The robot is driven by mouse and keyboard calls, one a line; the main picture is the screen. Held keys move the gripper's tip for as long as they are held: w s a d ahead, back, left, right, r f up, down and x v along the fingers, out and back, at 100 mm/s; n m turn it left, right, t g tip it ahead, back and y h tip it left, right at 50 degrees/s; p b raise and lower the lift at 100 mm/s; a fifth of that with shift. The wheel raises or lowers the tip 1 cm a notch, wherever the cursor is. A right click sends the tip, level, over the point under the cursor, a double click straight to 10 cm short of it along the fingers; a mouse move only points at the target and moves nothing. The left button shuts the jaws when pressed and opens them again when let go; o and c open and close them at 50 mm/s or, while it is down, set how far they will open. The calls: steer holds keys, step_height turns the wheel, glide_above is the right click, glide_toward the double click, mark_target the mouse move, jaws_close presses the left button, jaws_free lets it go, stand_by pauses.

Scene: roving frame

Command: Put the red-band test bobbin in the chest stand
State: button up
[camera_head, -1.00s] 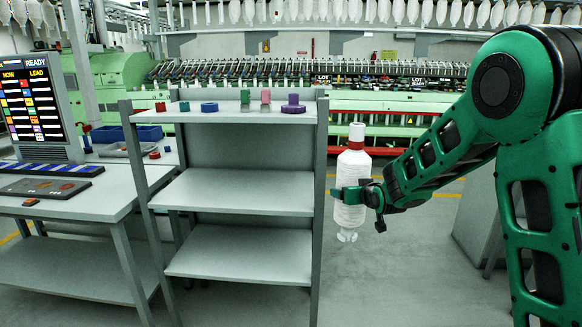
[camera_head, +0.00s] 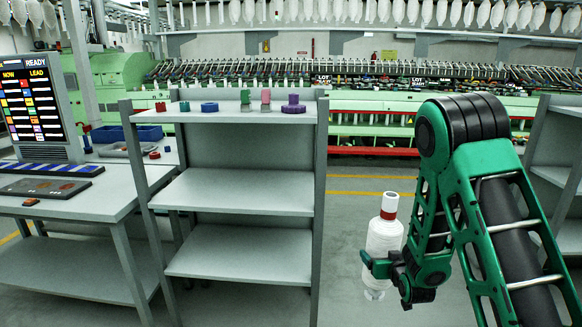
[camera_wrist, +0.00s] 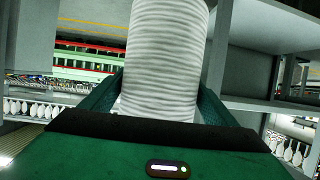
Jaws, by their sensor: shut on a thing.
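The red-band test bobbin (camera_head: 383,240) is a white wound bobbin with a red band near its top. It is nearly upright, leaning slightly right. My gripper (camera_head: 378,268) is shut on its lower part and holds it in the air, right of the grey shelf unit. The wrist view shows the bobbin's white windings (camera_wrist: 165,60) between my gripper's fingers (camera_wrist: 160,108); its red band is out of that view. I cannot make out a chest stand in these frames.
A grey shelf unit (camera_head: 240,192) stands left of the bobbin, with small coloured pieces on top. A work table (camera_head: 85,190) with a lit screen (camera_head: 32,102) is at the left. Another grey rack (camera_head: 556,175) stands at the right. Floor (camera_head: 350,205) between the shelves is clear.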

steer(key=s, duration=0.7)
steer(key=shift+s, duration=0.3)
steer(key=shift+f, duration=0.1)
steer(key=shift+a, duration=0.1)
